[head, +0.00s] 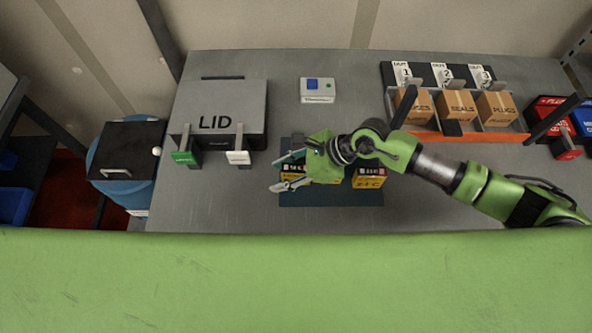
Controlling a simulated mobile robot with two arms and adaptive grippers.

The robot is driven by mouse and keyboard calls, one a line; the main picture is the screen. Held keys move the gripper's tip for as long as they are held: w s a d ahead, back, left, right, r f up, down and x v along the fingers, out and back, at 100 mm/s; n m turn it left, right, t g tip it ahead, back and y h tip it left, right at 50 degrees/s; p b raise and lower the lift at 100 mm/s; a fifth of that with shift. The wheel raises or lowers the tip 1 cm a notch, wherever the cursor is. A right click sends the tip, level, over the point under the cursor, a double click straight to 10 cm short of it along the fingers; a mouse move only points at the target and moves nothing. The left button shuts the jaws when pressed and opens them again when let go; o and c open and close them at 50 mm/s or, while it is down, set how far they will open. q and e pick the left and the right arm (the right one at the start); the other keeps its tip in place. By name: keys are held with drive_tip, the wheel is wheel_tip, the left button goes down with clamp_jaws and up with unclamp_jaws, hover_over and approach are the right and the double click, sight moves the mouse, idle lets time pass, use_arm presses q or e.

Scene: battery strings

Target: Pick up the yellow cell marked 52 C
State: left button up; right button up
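Yellow cells stand in a row on a dark blue mat (330,198). The left cell (293,170) lies partly under my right gripper, and its marking is too small to read surely. The right cell (369,182) seems to read 24 C. A bit of yellow between them is mostly hidden by my gripper. I cannot make out which cell is marked 52 C. My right gripper (279,173) is over the left cell, its two fingers apart and pointing left. Whether it touches the cell cannot be told. My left gripper is not in view.
A grey box marked LID (222,100) stands at the left with green and white tags in front. A white device (318,90) is at the back. An orange-edged rack (462,136) with several cardboard boxes is at the back right. The bench's front left (215,200) is clear.

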clamp_jaws()
drive_tip(key=shift+r, duration=0.1)
